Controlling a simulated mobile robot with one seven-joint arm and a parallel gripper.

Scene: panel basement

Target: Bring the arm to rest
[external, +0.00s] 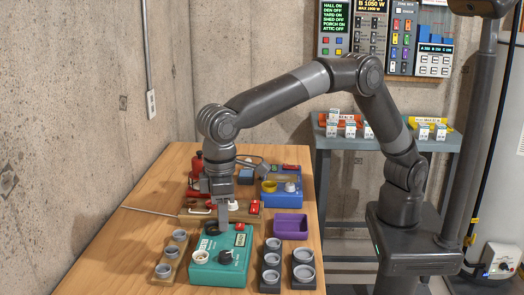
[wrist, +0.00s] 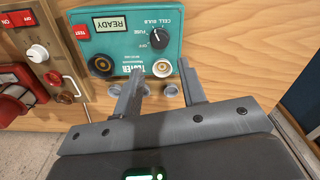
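My arm reaches out over the wooden table (external: 130,235), bent at the elbow, with the wrist pointing down. My gripper (external: 222,228) is over the teal tester box (external: 218,272), near its back edge. In the wrist view, my gripper (wrist: 158,70) has its two fingers apart with no object held between them. The teal tester (wrist: 125,48) lies beyond the fingertips, with a black dial, a dark round socket, a pale ringed socket and a "READY" display. I cannot tell whether a fingertip touches the box.
A wooden rack (external: 163,271) of grey cups stands left of the tester. Dark racks of cups (external: 270,285) and a purple tray (external: 291,235) are on the right. Behind are a blue device (external: 283,200) and a red device (external: 196,165). A concrete wall borders the left.

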